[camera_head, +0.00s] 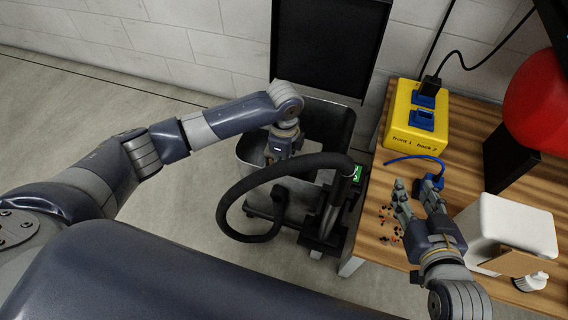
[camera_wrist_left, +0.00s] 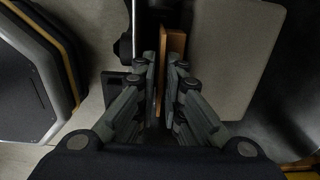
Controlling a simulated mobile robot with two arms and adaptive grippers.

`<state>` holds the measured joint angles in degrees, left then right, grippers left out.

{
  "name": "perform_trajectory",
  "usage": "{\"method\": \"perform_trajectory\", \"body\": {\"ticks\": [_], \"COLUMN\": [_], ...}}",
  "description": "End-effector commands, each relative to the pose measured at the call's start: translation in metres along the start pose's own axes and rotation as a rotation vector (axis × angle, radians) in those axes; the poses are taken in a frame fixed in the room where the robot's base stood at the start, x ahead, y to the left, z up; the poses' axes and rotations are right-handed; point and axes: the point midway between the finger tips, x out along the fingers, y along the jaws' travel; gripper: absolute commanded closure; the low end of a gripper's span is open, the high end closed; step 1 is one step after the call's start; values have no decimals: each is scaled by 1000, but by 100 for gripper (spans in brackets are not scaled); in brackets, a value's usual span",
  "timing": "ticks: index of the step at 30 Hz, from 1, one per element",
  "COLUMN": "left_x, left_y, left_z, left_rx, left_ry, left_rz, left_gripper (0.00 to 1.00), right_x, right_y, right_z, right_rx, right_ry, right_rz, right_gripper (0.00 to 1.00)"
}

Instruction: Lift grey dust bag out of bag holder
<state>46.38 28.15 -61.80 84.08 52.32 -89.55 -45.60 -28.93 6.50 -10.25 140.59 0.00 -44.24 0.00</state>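The grey dust bag (camera_wrist_left: 235,60) shows in the left wrist view as a pale grey block right of my fingers. An upright orange-brown plate (camera_wrist_left: 172,45) stands at its left side. My left gripper (camera_wrist_left: 162,60) has its fingers close together on both faces of this plate and looks shut on it. In the head view my left gripper (camera_head: 281,150) reaches down into the open grey bin (camera_head: 250,150), the bag holder; its fingertips and most of the bag are hidden. My right gripper (camera_head: 416,187) is open and empty above the wooden table.
A black hose (camera_head: 228,200) loops in front of the bin. The black lid (camera_head: 325,45) stands open behind. The table (camera_head: 385,250) holds a yellow box (camera_head: 417,118), a white bag (camera_head: 512,228) with a brown plate, a small bottle (camera_head: 531,282) and small scattered bits.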

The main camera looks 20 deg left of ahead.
Motion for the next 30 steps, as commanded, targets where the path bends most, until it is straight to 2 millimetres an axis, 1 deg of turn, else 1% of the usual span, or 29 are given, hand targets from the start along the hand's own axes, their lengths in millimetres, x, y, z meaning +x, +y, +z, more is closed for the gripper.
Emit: {"method": "perform_trajectory", "body": {"ticks": [4, 12, 13, 14, 23, 30], "left_x": [4, 4, 4, 4, 2, 1], "left_y": [0, 0, 0, 0, -1, -2], "left_z": [0, 0, 0, 0, 0, 0], "left_rx": [0, 0, 0, 0, 0, -1], "left_ry": [0, 0, 0, 0, 1, 1], "left_rz": [0, 0, 0, 0, -4, -5], "left_gripper": [91, 91, 98, 100, 100, 100], "right_x": [1, 1, 1, 1, 1, 0], "right_y": [-1, -1, -1, -1, -1, 0], "right_z": [-7, -8, -8, -8, -7, -1], "right_rx": [0, 0, 0, 0, 0, 0], "right_ry": [34, 38, 37, 37, 32, 1], "right_rz": [-2, -2, -2, -2, -2, 0], "right_gripper": [60, 60, 60, 60, 60, 60]}}
